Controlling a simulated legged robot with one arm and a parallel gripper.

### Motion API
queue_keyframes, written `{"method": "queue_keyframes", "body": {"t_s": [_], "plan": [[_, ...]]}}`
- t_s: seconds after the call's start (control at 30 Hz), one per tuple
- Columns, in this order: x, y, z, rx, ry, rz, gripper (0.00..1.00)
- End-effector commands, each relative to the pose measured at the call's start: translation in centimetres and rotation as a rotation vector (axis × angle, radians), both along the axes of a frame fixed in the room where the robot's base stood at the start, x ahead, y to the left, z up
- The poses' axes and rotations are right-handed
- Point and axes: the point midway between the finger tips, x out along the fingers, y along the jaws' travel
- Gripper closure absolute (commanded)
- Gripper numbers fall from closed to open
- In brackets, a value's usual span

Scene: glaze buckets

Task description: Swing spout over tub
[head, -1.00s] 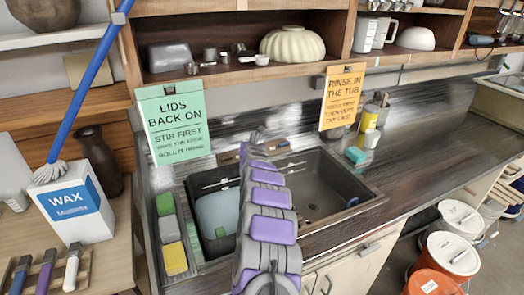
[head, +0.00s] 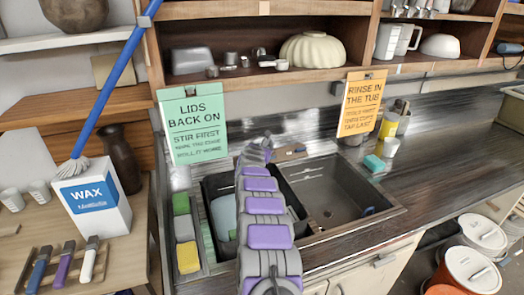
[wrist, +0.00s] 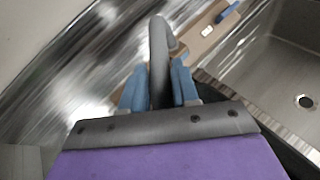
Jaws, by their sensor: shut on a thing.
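My gripper (wrist: 158,90) has its two blue fingers shut around a dark grey, rounded spout (wrist: 159,45), one finger on each side. In the head view my gripper (head: 254,150) is at the far edge of the sink, near the divide between its two halves. My arm hides much of it. The left half looks like a black tub (head: 208,190) with a pale blue-grey thing (head: 224,215) in it, partly hidden. The right half is an empty dark basin (head: 335,190); its drain (wrist: 304,101) shows in the wrist view. The spout's outlet is not clear.
A green sign (head: 193,125) and an orange sign (head: 362,102) hang from the shelf behind the sink. Green, grey and yellow blocks (head: 187,257) line the sink's left side. A teal sponge (head: 374,163) lies right; the counter (head: 440,160) beyond is mostly clear.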

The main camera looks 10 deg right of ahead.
Motion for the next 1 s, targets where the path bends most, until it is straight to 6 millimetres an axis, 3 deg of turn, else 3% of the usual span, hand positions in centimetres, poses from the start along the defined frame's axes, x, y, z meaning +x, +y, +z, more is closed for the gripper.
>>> {"method": "queue_keyframes", "body": {"t_s": [0.03, 0.07, 0.23, 0.67, 1.0], "plan": [[0.0, 0.0, 0.0, -0.001, 0.000, 0.001, 1.00], [0.0, 0.0, 0.0, -0.001, 0.000, 0.001, 0.67], [0.0, 0.0, 0.0, -0.001, 0.000, 0.000, 0.51], [-0.4, 0.3, 0.3, -0.001, -0.002, 0.002, 0.49], [-2.5, 1.5, 1.0, 0.002, -0.001, 0.003, 0.49]]}}
